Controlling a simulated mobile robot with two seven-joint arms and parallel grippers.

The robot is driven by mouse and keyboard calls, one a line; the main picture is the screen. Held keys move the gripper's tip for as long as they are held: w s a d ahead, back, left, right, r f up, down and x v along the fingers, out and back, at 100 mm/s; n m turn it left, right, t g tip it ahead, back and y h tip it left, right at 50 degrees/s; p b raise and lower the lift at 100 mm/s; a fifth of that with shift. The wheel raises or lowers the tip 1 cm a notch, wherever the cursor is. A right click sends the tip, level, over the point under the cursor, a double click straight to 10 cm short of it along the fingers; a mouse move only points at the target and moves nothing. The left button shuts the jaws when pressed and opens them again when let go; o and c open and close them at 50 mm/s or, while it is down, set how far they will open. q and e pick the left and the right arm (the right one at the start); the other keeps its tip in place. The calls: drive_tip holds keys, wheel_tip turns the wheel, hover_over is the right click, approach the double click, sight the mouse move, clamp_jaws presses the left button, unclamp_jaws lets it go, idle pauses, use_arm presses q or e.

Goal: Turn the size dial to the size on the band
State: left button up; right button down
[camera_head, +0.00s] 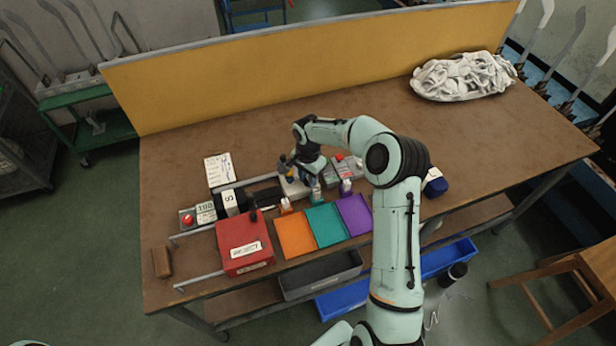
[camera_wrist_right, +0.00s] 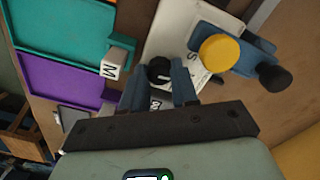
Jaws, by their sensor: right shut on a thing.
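My right gripper (camera_head: 307,181) reaches down over the white panel (camera_head: 291,188) near the middle of the table. In the right wrist view its two blue fingers (camera_wrist_right: 159,88) are closed around a black knob (camera_wrist_right: 160,68), which seems to be the size dial. The knob stands on the white panel (camera_wrist_right: 166,32), which bears a letter that looks like an S. The dial's pointer and setting are hidden by the fingers. A white piece marked S (camera_head: 230,203) stands to the left; I cannot tell whether it is the band. My left gripper is out of view.
A yellow round knob (camera_wrist_right: 219,52) in a blue mount sits beside the gripper. Orange (camera_head: 296,236), teal (camera_head: 327,226) and purple (camera_head: 354,214) trays lie in front; a block marked M (camera_wrist_right: 112,65) stands by the teal one. A red box (camera_head: 244,236) is at left.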

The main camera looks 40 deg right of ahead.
drive_tip(key=n, duration=0.4)
drive_tip(key=shift+r, duration=0.1)
drive_tip(key=shift+n, duration=1.9)
drive_tip(key=c, duration=0.8)
unclamp_jaws()
drive_tip(key=shift+c, duration=0.2)
wheel_tip(320, 180, up, 13)
drive_tip(key=shift+r+p, duration=0.15)
drive_tip(key=shift+p, duration=0.3)
